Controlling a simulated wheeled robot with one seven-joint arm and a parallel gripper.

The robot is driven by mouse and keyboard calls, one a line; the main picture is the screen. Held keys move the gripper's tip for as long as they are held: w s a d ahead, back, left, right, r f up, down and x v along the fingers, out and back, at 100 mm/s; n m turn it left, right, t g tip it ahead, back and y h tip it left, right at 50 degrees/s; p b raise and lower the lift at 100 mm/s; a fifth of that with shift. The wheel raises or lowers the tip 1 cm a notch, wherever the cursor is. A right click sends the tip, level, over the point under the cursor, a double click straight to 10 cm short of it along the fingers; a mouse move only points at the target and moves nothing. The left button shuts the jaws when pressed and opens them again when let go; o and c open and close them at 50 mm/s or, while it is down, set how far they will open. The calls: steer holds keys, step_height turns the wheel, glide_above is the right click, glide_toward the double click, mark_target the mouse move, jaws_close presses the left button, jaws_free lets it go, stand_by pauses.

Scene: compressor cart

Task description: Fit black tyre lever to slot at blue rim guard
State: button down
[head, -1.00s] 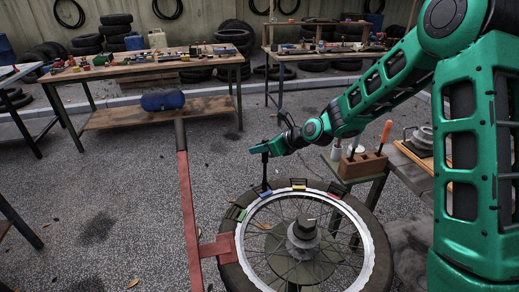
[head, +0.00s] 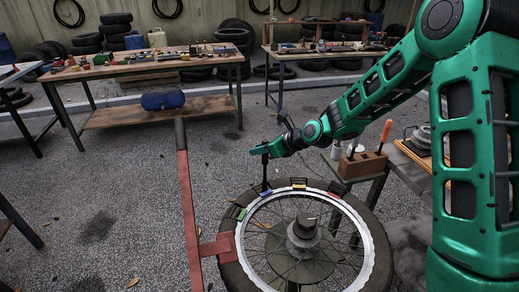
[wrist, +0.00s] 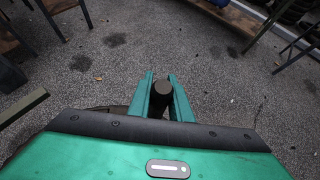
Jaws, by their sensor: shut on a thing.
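My gripper (head: 262,150) is shut on the black tyre lever (head: 265,174), which hangs upright below it over the far left of the wheel's rim. In the wrist view the lever's dark round end (wrist: 162,88) sits between my two green fingers (wrist: 160,97). The lever's lower end meets or hovers just above a small guard (head: 265,193) on the rim; contact and its exact colour are too small to tell. A guard that looks blue (head: 335,189) sits farther right along the rim. The slot itself cannot be made out.
The spoked wheel with its black tyre (head: 375,235) lies flat around a central hub post (head: 304,228). A red bar (head: 187,210) stands left of it. A green guard (head: 238,213) is on the rim's left. A wooden tool block (head: 362,165) is at right.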

steer(key=shift+f, duration=1.9)
